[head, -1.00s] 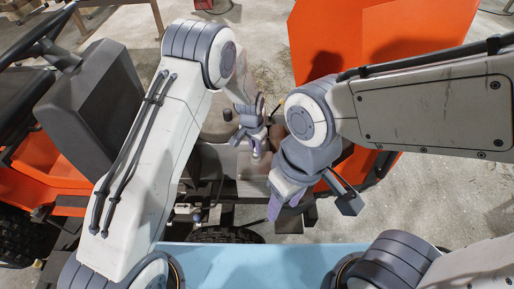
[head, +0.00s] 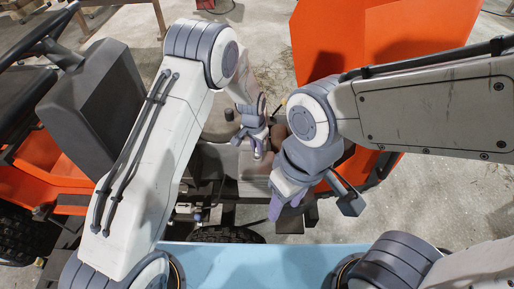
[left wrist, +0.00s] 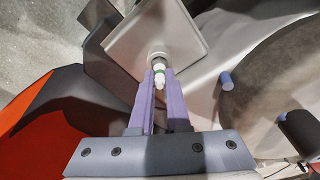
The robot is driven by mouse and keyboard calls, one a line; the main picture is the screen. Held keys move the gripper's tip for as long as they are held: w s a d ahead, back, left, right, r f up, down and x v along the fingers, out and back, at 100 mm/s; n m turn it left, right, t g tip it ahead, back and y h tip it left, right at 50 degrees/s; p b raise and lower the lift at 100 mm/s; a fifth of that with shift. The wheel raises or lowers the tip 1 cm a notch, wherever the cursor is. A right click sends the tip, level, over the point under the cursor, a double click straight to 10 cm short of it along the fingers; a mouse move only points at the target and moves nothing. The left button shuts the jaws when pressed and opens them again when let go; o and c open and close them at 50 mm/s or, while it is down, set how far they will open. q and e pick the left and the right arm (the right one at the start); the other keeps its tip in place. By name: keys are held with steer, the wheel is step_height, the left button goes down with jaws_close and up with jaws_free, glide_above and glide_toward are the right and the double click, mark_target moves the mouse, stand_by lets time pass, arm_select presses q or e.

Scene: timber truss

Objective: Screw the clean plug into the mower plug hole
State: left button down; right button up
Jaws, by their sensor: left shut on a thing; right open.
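The plug lines up with a round grey fitting (left wrist: 158,56) on a light square block (left wrist: 170,28) of the mower. Whether its thread is inside the plug hole cannot be told. In the head view my left gripper (head: 257,152) is over the mower's engine area, and the plug is too small to make out. My right gripper (head: 283,207) is open, lower and to the right, apart from the mower block.
The mower's raised orange hood (head: 365,45) stands behind my right arm. A light blue surface (head: 260,265) lies at the front. A blue peg (left wrist: 227,80) sticks out right of the plug. Concrete floor (head: 450,200) at the right is clear.

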stand_by(0.4)
arm_select(q)
steer(key=m+b, duration=0.1)
steer(key=m, duration=0.2)
steer(key=shift+f+m, duration=0.15)
steer(key=shift+m, duration=0.25)
steer(key=m+g+b, duration=0.1)
steer(key=m+b, duration=0.1)
steer(key=m, duration=0.3)
steer(key=shift+h, duration=0.3)
steer(key=m+b, duration=0.1)
steer(key=m, duration=0.3)
steer(key=shift+m+b, duration=0.3)
steer(key=shift+m, duration=0.1)
steer(key=m, duration=0.3)
steer(key=shift+g, duration=0.4)
steer(key=shift+m, duration=0.3)
steer(key=shift+m, duration=0.5)
steer(key=c, duration=0.8)
jaws_free()
